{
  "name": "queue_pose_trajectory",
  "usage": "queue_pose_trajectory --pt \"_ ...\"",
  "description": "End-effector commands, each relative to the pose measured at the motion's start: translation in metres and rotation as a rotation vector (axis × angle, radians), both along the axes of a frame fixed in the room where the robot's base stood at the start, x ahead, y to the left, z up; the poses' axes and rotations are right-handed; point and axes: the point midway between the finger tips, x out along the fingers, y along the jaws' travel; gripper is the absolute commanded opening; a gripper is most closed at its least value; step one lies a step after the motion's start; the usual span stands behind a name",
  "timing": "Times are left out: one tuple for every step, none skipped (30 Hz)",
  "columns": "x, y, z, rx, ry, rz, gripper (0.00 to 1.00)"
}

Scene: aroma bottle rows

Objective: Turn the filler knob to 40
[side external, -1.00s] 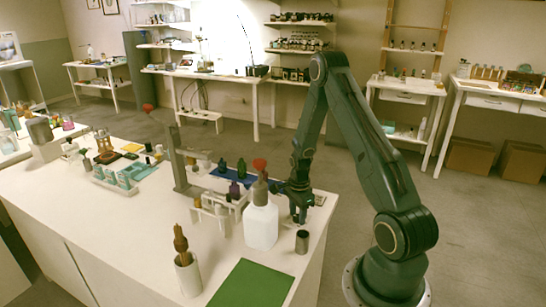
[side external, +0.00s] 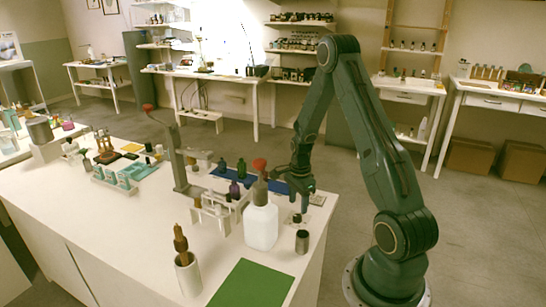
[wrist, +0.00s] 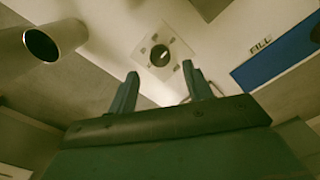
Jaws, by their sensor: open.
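The filler knob (wrist: 160,55) is a small dark round knob with a pale pointer line, on a light square plate (wrist: 150,38) with small marks around it; the marks are too small to read. In the side view the knob (side external: 297,218) is a dark spot on the table near the right edge. My gripper (wrist: 159,73) is open and empty, its two fingers apart, with the knob showing beyond and between the tips in the wrist view. In the side view my gripper (side external: 304,207) hangs just above the knob, apart from it.
A steel cup (side external: 302,242) stands in front of the knob. A white bottle (side external: 261,225) with a red top stands close on the left. A blue mat (wrist: 285,52) lies beside a "FILL" label (wrist: 261,44). A green mat (side external: 250,285) lies at the front.

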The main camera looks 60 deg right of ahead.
Motion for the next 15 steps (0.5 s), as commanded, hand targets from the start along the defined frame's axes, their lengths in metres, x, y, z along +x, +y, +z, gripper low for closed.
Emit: queue_pose_trajectory --pt "0.001 0.000 0.008 -0.003 -0.003 0.000 0.50" --pt "0.001 0.000 0.012 -0.003 -0.003 0.000 0.50" --pt "0.001 -0.001 0.018 -0.003 -0.003 0.000 0.50" --pt "0.001 -0.001 0.023 -0.004 -0.004 0.000 0.50" --pt "0.000 0.000 0.027 -0.002 -0.002 0.000 0.50" --pt "0.001 0.000 0.033 -0.003 -0.003 0.000 0.50" --pt "0.001 0.000 0.037 -0.003 -0.003 0.000 0.50" --pt "0.001 0.000 0.041 -0.003 -0.003 0.000 0.50" --pt "0.001 -0.001 0.047 -0.004 -0.004 0.000 0.50" --pt "0.001 0.000 0.051 -0.002 -0.003 0.000 0.50" --pt "0.001 0.000 0.055 -0.003 -0.003 0.000 0.50" --pt "0.000 0.000 0.060 -0.003 -0.003 0.000 0.50" --pt "0.000 0.000 0.064 -0.002 -0.002 0.000 0.50" --pt "0.001 -0.001 0.067 -0.003 -0.003 0.000 0.50" --pt "0.001 -0.001 0.072 -0.003 -0.003 0.000 0.50"
